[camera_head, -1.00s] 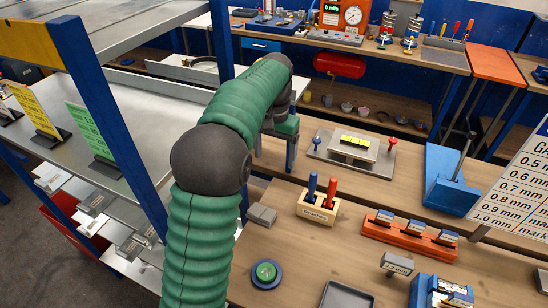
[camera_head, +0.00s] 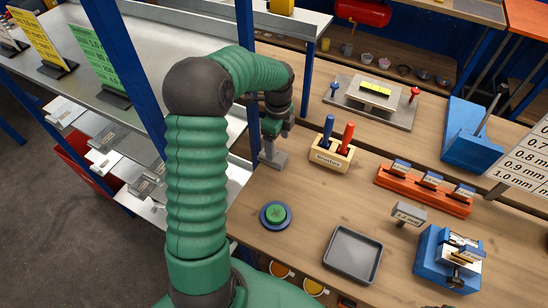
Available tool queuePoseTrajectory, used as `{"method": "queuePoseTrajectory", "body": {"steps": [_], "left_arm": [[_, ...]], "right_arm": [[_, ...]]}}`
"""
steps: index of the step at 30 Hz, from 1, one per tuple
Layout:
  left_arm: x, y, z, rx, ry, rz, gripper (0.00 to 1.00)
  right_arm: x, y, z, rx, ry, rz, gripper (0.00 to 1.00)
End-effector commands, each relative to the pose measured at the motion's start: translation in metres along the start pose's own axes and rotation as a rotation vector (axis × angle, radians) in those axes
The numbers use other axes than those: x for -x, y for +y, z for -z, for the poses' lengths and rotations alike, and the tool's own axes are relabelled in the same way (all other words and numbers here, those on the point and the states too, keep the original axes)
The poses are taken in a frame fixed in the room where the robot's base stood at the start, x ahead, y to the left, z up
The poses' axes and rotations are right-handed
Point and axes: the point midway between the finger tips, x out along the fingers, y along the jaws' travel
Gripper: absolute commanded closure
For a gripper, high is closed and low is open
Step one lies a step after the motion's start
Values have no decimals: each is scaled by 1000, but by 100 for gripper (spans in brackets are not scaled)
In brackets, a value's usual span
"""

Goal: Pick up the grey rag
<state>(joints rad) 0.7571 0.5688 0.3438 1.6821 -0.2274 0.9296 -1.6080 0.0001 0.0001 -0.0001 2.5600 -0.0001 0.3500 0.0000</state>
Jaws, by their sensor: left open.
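A small grey folded piece (camera_head: 273,161), which looks like the grey rag, lies on the wooden bench near its left edge. My left gripper (camera_head: 270,138) points down from the green arm, directly over or at the rag. Its jaws are open, but the fingers are small and partly merge with the rag, so I cannot tell whether they touch it. My right gripper is out of view.
A wooden holder with blue and red handles (camera_head: 331,154) stands right of the rag. A green button (camera_head: 276,215) and a grey tray (camera_head: 353,255) lie nearer. A blue shelf post (camera_head: 244,70) rises close behind the left arm.

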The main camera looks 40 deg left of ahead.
Motion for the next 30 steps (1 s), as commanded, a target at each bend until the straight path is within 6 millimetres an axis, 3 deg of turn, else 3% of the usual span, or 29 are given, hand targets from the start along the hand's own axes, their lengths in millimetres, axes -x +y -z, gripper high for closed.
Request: {"method": "queuePoseTrajectory", "body": {"steps": [3, 8, 15, 22, 30], "left_arm": [[-22, 1, 0, 1, 0, -3, 21], [-38, 0, -1, 2, 1, -2, 21], [-77, -3, -1, 3, 0, -2, 21], [-81, -3, -2, 3, -1, 0, 21], [-80, -4, -2, 3, -1, 0, 55]], "right_arm": [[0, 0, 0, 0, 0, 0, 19], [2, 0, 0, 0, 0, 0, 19], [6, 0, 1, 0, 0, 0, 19], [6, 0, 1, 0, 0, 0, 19], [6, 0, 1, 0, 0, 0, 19]]}}
